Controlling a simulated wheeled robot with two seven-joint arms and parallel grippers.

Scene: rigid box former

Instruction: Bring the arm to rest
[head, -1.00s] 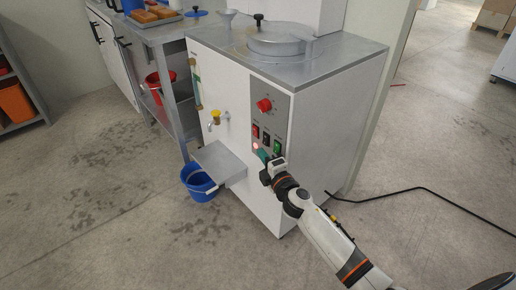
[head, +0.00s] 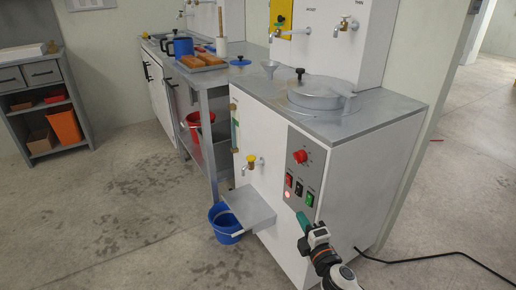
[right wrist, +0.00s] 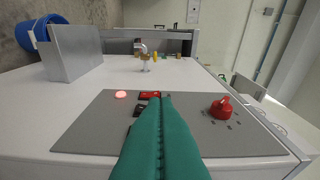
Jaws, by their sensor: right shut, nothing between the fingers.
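My right gripper (head: 303,220) is in front of the lower part of the grey control panel (head: 303,172) on the white machine (head: 262,157). Its teal fingers are shut together and hold nothing. In the right wrist view the fingers (right wrist: 162,100) point across the panel and hide part of the switch row. A lit red lamp (head: 287,195), a red switch (head: 289,181), a black switch (head: 299,188), a green switch (head: 310,199) and a red knob (head: 300,157) are on the panel. I cannot tell whether the fingers touch the panel. My left gripper is not in view.
A metal shelf (head: 246,206) juts from the machine's front under a yellow-handled tap (head: 250,162). A blue bucket (head: 225,224) stands below it. A black cable (head: 440,254) lies on the floor at right. A metal bench (head: 206,77) stands behind. Floor at left is clear.

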